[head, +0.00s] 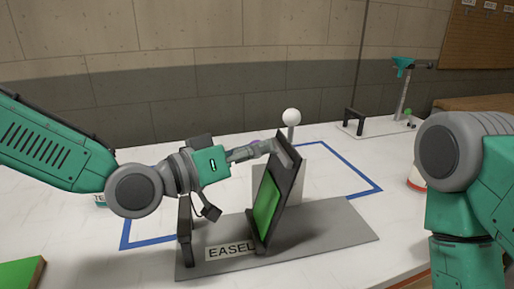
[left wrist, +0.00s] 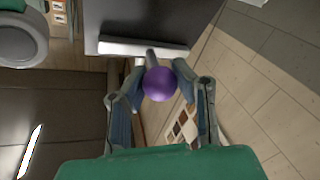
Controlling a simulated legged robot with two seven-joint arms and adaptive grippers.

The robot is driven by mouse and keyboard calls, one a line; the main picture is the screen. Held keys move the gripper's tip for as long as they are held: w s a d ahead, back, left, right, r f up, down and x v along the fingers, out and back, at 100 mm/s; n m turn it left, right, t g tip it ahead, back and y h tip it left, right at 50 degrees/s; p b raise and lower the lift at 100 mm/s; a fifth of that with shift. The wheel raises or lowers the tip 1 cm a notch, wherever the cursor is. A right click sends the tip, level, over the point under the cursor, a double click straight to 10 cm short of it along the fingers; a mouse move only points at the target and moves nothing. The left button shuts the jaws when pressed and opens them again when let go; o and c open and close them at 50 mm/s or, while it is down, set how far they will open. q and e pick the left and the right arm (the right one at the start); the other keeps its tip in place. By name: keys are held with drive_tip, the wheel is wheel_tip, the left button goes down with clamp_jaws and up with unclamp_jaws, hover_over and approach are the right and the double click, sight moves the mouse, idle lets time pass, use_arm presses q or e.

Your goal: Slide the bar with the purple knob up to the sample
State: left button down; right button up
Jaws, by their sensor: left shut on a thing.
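The dark easel (head: 291,178) leans upright on a grey base labelled EASEL. The green sample (head: 266,208) rests against its front, low down. The pale bar (head: 281,153) lies across the easel near its top, above the sample; it also shows in the left wrist view (left wrist: 120,47). The purple knob (left wrist: 160,84) sticks out from the bar on a short stem. My left gripper (left wrist: 158,74) is shut on the knob, a finger on each side; in the head view (head: 264,147) its fingers mostly hide the knob. My right gripper is out of view.
A white ball on a post (head: 291,117) stands behind the easel. A dark upright (head: 185,230) stands at the base's left end. A green block (head: 20,273) lies front left. A teal-topped stand (head: 403,85) is back right. White table around the blue outline is mostly clear.

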sight(275, 167)
use_arm(q)
drive_tip(key=f+b, duration=0.1)
drive_tip(key=f, duration=0.1)
drive_tip(key=f+b, duration=0.2)
drive_tip(key=f, duration=0.1)
drive_tip(key=shift+s+a+f, duration=0.15)
drive_tip(key=shift+a+f, duration=0.05)
drive_tip(key=shift+f, duration=0.05)
drive_tip(key=shift+r, duration=0.1)
drive_tip(key=shift+a, duration=0.1)
drive_tip(key=c, duration=1.2)
unclamp_jaws()
drive_tip(key=shift+a, duration=0.15)
drive_tip(key=v, duration=1.2)
